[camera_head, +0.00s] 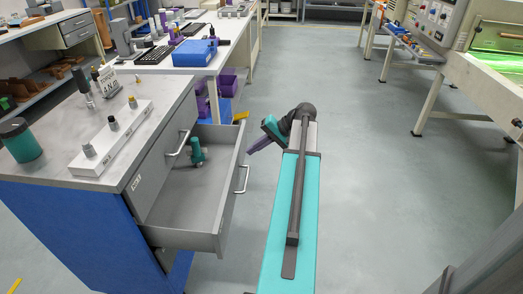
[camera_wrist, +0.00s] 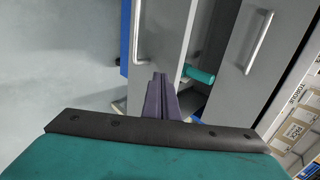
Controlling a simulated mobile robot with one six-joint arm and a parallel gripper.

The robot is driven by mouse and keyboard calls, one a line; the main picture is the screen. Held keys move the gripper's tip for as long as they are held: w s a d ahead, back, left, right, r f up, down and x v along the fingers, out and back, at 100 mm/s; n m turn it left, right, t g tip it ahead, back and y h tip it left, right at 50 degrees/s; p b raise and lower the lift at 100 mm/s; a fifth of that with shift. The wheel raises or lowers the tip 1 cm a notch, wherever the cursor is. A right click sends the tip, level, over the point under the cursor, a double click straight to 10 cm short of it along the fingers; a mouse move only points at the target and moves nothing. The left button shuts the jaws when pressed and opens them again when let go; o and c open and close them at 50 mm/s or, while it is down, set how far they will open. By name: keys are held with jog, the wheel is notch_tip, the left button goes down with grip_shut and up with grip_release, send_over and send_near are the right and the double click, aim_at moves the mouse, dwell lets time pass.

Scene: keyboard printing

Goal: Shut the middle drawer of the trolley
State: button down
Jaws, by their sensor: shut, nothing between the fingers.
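The trolley (camera_head: 165,82) stands at the left, with a grey top and blue sides. One drawer (camera_head: 192,238) below the top drawer is pulled well out, its front and bar handle (camera_head: 242,180) facing right. A green-and-dark object stands inside it (camera_head: 197,152); its green part also shows in the wrist view (camera_wrist: 201,75). My gripper (camera_head: 250,151) has its purple fingers shut and empty, just outside the drawer front near its far end. In the wrist view the fingertips (camera_wrist: 160,76) overlap the open drawer's front (camera_wrist: 172,35); I cannot tell whether they touch it.
The top drawer (camera_head: 165,155) with its own handle is shut. A white block with several knobs (camera_head: 112,138) and a green-and-black container (camera_head: 20,140) stand on the trolley top. A bench with a blue case (camera_head: 195,53) is behind. Open floor (camera_head: 350,160) lies to the right.

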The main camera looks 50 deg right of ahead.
jog(key=shift+w+a, duration=0.35)
jog(key=shift+w, duration=0.25)
jog(key=shift+w+a, duration=0.35)
jog(key=shift+w, duration=0.2)
